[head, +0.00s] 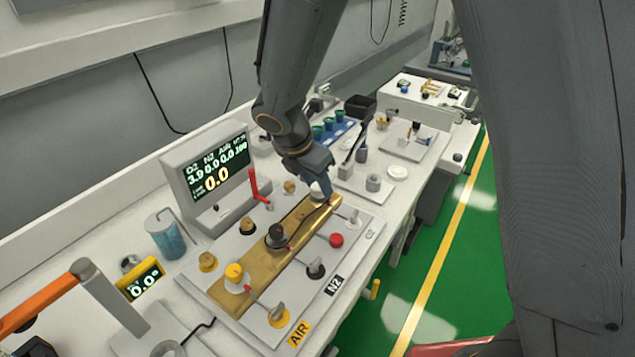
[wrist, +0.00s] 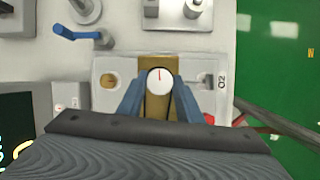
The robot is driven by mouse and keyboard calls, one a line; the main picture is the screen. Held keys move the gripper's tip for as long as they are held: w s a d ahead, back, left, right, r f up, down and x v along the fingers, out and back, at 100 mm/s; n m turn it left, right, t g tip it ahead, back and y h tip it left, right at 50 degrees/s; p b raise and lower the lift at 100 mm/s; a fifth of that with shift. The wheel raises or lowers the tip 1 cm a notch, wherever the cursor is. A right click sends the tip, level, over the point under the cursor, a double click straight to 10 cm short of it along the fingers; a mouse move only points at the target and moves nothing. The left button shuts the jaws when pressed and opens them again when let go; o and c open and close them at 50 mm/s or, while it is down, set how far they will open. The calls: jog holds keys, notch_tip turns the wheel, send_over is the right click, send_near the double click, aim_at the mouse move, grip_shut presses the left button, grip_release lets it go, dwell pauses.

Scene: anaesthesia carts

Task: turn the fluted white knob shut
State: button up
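The white knob (wrist: 160,82) shows in the wrist view as a round white cap with a red mark pointing to the top of the picture. It sits on the brass strip of the panel, beside the O2 label (wrist: 221,82). My gripper (wrist: 158,86) has its blue fingers on either side of the knob, with a narrow gap visible at each side. In the head view my gripper (head: 319,186) is down over the far end of the brass strip (head: 262,246), and the knob is mostly hidden by it. The fluting is too small to make out.
A black knob (head: 277,236) and a yellow knob (head: 234,274) stand along the same strip. Behind the panel, the display (head: 207,168) reads 3.9 under O2. A red lever (head: 256,186) rises near it. A blue lever (wrist: 76,33) lies beyond the panel.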

jog(key=shift+c, duration=1.1)
jog(key=shift+m, duration=0.3)
jog(key=m+g+p, duration=0.1)
jog(key=m, duration=0.2)
jog(key=shift+w+m+h, duration=0.15)
jog(key=shift+m+h, duration=0.25)
jog(key=m+g, duration=0.1)
jog(key=m, duration=0.1)
jog(key=m+g+p, duration=0.1)
jog(key=m, duration=0.2)
jog(key=shift+w+g+h, duration=0.15)
jog(key=shift+g+h, duration=0.15)
jog(key=m, duration=0.2)
jog(key=m+g, duration=0.1)
jog(key=m, duration=0.2)
jog(key=shift+w+g, duration=0.15)
jog(key=shift+g, duration=0.15)
jog(key=shift+m+g+y, duration=0.4)
jog(key=shift+m, duration=0.75)
jog(key=shift+m+g+y, duration=0.4)
jog(key=shift+m, duration=0.75)
